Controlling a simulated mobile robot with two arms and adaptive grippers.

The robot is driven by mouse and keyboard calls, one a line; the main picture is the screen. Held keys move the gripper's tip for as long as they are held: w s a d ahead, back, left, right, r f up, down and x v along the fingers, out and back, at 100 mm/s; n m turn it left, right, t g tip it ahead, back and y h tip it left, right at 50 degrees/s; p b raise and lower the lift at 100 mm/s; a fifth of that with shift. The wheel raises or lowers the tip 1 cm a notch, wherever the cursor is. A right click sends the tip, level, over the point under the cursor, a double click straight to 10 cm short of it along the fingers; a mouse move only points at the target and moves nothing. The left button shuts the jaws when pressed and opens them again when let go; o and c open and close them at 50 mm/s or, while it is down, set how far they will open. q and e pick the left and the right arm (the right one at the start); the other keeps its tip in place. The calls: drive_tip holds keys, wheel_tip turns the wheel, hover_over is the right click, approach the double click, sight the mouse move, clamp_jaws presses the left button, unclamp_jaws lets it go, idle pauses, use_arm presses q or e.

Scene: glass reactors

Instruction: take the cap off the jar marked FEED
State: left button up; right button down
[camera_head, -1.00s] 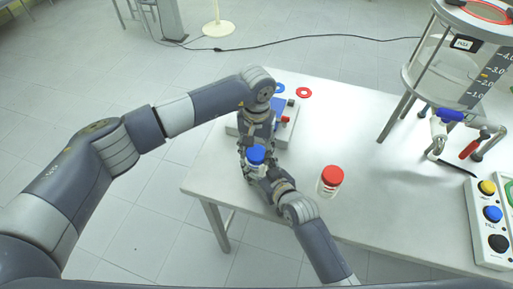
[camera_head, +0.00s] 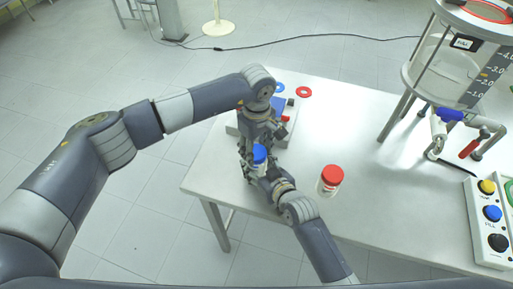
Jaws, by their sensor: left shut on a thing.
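A white jar (camera_head: 258,170) with a blue cap (camera_head: 259,154) is between my two grippers, over the left part of the table. Its label cannot be read. My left gripper (camera_head: 252,153) comes down from the upper side and is shut on this jar; whether its fingers press on the cap or the body is hard to see. My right gripper (camera_head: 264,173) comes up from the lower right, close against the jar; its fingers are mostly hidden. A second white jar with a red cap (camera_head: 332,175) stands upright on the table to the right; its marking is too small to read.
A pale device (camera_head: 284,132) with blue and red parts stands behind the grippers on the white table (camera_head: 380,225). A glass reactor (camera_head: 455,65), a clamp (camera_head: 468,148) and a button panel (camera_head: 490,225) are at right.

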use_arm(q)
drive_tip(key=n, duration=0.6)
drive_tip(key=shift+n, duration=0.3)
use_arm(e)
drive_tip(key=shift+s+f, duration=0.1)
drive_tip(key=shift+f, duration=0.05)
use_arm(q)
drive_tip(key=n, duration=1.2)
drive_tip(key=shift+n, duration=0.4)
drive_tip(key=n, duration=1.4)
drive_tip(key=shift+n, duration=0.3)
drive_tip(key=n, duration=0.4)
drive_tip(key=shift+r+n, duration=0.1)
drive_tip(key=shift+n, duration=0.3)
drive_tip(key=n, duration=0.3)
